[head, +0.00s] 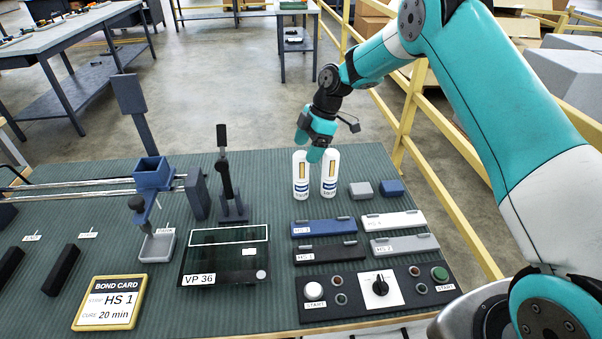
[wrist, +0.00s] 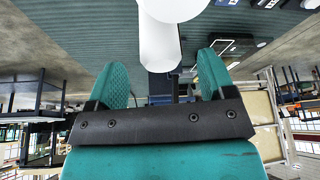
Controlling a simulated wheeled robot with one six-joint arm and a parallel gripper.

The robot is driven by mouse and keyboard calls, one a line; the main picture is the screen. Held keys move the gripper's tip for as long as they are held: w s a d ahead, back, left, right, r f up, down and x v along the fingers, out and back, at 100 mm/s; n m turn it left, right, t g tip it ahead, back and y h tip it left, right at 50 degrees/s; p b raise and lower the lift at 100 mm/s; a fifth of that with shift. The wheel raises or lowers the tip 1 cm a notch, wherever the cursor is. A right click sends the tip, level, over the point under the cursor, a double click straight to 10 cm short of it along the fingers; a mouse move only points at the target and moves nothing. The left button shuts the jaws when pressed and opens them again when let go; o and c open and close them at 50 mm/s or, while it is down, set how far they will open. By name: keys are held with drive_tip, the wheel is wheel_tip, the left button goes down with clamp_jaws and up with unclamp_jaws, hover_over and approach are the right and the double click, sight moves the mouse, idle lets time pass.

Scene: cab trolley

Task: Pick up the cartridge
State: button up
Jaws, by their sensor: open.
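Two white cartridges stand upright side by side at the back of the green bench mat, a left one (head: 301,179) and a right one (head: 329,176). Each has a yellow strip and a blue band. My gripper (head: 315,150) is at the height of their tops, just behind them, and partly hidden by them in the head view. In the wrist view my gripper (wrist: 163,62) is open, with teal fingers apart. A white cylinder (wrist: 160,45) shows in line with the gap between the fingers. A rounded white shape overlaps it; I cannot tell which cartridge each is.
A grey block (head: 361,190) and a blue block (head: 392,188) sit right of the cartridges. Labelled blue (head: 323,228), black, white and grey cases lie in front, then a control panel (head: 378,290). A black lever stand (head: 232,205) is left. A yellow railing (head: 433,180) runs behind right.

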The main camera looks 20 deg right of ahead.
sight(302, 153)
drive_tip(key=p+x, duration=0.2)
drive_tip(key=x, duration=0.2)
drive_tip(key=shift+a, duration=0.25)
drive_tip(key=shift+a+f, duration=0.15)
drive_tip(key=shift+f, duration=0.4)
drive_tip(key=c, duration=1.2)
drive_tip(key=shift+r, duration=0.2)
